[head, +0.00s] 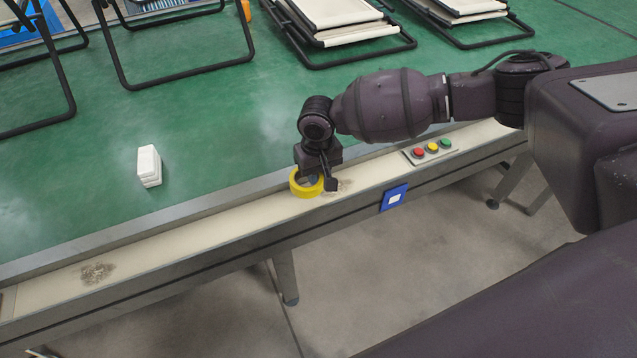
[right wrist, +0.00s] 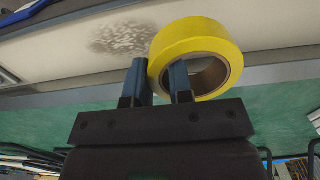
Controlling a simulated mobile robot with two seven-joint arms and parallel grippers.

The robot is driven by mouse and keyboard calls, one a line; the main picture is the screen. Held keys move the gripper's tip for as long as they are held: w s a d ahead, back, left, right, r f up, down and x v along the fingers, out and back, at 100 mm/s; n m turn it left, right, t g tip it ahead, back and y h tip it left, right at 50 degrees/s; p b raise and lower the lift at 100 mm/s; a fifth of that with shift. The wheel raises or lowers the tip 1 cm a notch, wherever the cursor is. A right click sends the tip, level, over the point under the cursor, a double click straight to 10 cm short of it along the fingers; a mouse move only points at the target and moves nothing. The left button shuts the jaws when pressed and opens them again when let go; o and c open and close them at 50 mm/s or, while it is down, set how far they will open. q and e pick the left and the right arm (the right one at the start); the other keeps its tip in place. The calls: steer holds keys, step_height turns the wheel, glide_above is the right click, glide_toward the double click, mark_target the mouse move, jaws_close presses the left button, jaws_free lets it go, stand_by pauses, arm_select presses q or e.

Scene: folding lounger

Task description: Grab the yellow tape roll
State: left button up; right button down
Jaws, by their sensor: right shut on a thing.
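The yellow tape roll (head: 307,187) is at the near edge of the table, on the pale border strip, in the head view. In the right wrist view the roll (right wrist: 203,42) shows its yellow outside and brown core. My right gripper (head: 325,182) is at the roll's right side. In the wrist view its two fingers (right wrist: 160,78) pinch the roll's wall, one finger inside the ring and one outside. I cannot tell whether the roll touches the strip. My left gripper is not in view.
A white block (head: 149,166) stands on the green surface (head: 215,140) to the left. Folded black-framed loungers (head: 340,33) lie at the back. The green middle is mostly clear.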

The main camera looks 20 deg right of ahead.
step_height(320, 180, up, 16)
steer(key=p, duration=0.3)
steer(key=shift+f, duration=0.15)
